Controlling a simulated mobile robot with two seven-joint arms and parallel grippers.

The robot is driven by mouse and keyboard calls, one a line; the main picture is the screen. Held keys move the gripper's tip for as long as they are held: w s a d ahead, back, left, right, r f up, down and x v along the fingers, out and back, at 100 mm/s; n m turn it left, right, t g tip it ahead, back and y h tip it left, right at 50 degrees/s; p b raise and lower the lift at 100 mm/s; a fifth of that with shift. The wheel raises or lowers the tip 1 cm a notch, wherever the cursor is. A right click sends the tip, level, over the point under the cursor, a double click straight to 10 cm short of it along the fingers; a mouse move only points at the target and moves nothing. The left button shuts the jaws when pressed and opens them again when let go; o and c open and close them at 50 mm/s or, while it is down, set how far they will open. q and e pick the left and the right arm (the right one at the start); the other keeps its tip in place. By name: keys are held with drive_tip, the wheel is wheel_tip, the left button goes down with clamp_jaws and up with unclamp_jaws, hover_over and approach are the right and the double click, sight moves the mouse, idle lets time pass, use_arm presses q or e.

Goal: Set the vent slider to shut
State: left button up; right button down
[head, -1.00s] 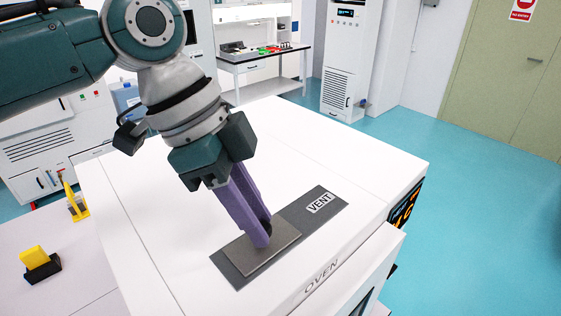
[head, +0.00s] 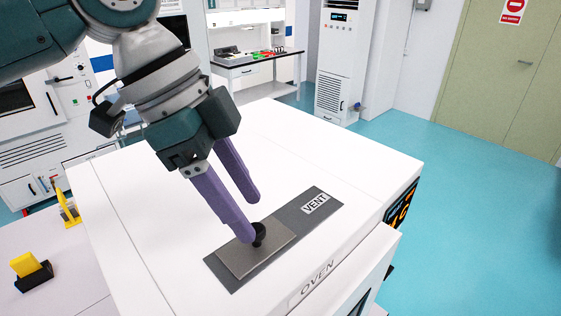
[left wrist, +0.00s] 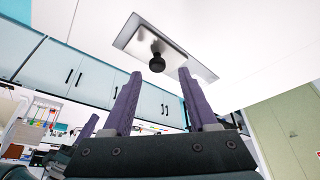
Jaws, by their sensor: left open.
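The vent slider is a grey plate (head: 238,260) with a black knob (head: 259,234), on a darker grey strip (head: 318,219) on the white oven top. The plate lies over the strip's near-left part, away from the VENT label (head: 315,203). My left gripper (head: 249,217) has purple fingers, spread apart and empty. In the head view one fingertip overlaps the knob's left edge; whether they touch I cannot tell. In the left wrist view the knob (left wrist: 157,63) shows between the open fingertips (left wrist: 160,72), slightly past them. My right gripper is out of view.
The oven (head: 150,215) has a clear white top around the strip. A yellow and black block (head: 31,270) and a yellow part (head: 68,207) sit on the lower surface at left. A bench (head: 255,62) and a tall cabinet (head: 347,60) stand behind.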

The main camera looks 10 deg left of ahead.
use_arm(q)
drive_tip(key=b+v, duration=0.2)
drive_tip(key=v, duration=0.5)
drive_tip(key=shift+r+b, duration=0.35)
drive_tip(key=s+d+f+n+p, duration=0.1)
drive_tip(key=s+n+p, duration=0.1)
drive_tip(key=s, duration=0.1)
drive_tip(key=s+d+f+n+t+p, duration=0.1)
drive_tip(key=s+f+n+p, duration=0.1)
drive_tip(key=s+p, duration=0.1)
drive_tip(key=s+d+f+n+t+p, duration=0.1)
drive_tip(key=s+f+n+p, duration=0.1)
drive_tip(key=s, duration=0.1)
drive_tip(key=shift+s+f, duration=0.1)
drive_tip(key=shift+f, duration=0.15)
drive_tip(key=s+a+n+p, duration=0.1)
drive_tip(key=s+n, duration=0.1)
drive_tip(key=s+a+n+y+p, duration=0.1)
drive_tip(key=s+a+n, duration=0.1)
drive_tip(key=shift+s+a+t+y+p, duration=0.2)
drive_tip(key=shift+t+y+p, duration=0.1)
drive_tip(key=shift+t+p, duration=0.1)
drive_tip(key=s+a+n+y+p, duration=0.1)
drive_tip(key=s+a+n+y, duration=0.1)
drive_tip(key=s+a+n, duration=0.2)
drive_tip(key=s+a+r, duration=0.1)
drive_tip(key=s+a, duration=0.1)
drive_tip(key=shift+a+n+y+p, duration=0.3)
drive_tip(key=shift+y+p, duration=0.05)
drive_tip(key=shift+y, duration=0.05)
